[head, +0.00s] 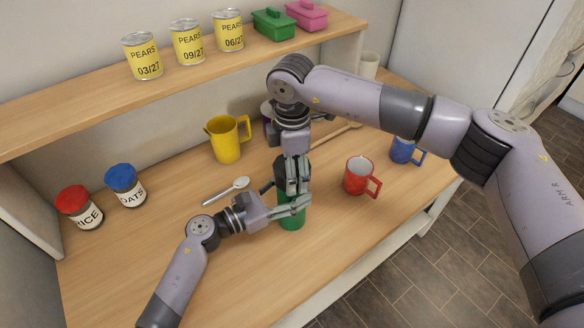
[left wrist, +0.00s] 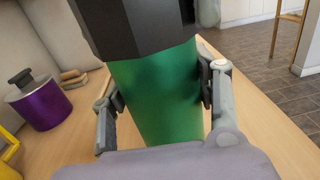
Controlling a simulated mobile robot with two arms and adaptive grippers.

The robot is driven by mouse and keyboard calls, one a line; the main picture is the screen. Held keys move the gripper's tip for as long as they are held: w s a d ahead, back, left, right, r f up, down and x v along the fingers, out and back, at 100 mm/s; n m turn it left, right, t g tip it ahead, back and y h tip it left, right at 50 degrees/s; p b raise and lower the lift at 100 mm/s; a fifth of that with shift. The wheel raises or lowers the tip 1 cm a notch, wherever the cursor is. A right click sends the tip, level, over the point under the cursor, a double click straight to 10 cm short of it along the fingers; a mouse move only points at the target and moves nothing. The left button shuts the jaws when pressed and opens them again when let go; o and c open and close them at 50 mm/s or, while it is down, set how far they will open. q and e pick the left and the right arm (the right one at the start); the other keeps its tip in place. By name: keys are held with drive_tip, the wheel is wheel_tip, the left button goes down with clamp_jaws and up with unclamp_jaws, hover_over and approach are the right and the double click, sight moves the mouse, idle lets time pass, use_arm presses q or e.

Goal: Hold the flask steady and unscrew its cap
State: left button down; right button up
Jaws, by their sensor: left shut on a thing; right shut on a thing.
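The green flask (head: 290,218) stands upright on the wooden counter, and its green body also fills the middle of the left wrist view (left wrist: 160,98). My left gripper (head: 300,203) is shut on the flask body from the left, with one finger on each side of it. The dark cap (head: 279,172) is on top of the flask, and it shows as a black faceted shape in the left wrist view (left wrist: 135,25). My right gripper (head: 297,186) comes down from above and is shut on the cap, partly hiding it. I cannot tell whether the cap has turned.
A red mug (head: 358,175) stands close right of the flask, with a blue mug (head: 402,151) beyond. A yellow jug (head: 228,140) and a purple pot (left wrist: 42,104) stand behind. The front left counter is clear.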

drive_tip(key=m, duration=1.8)
drive_tip(key=shift+r, duration=0.1)
idle(0.7)
drive_tip(key=shift+d, duration=0.1)
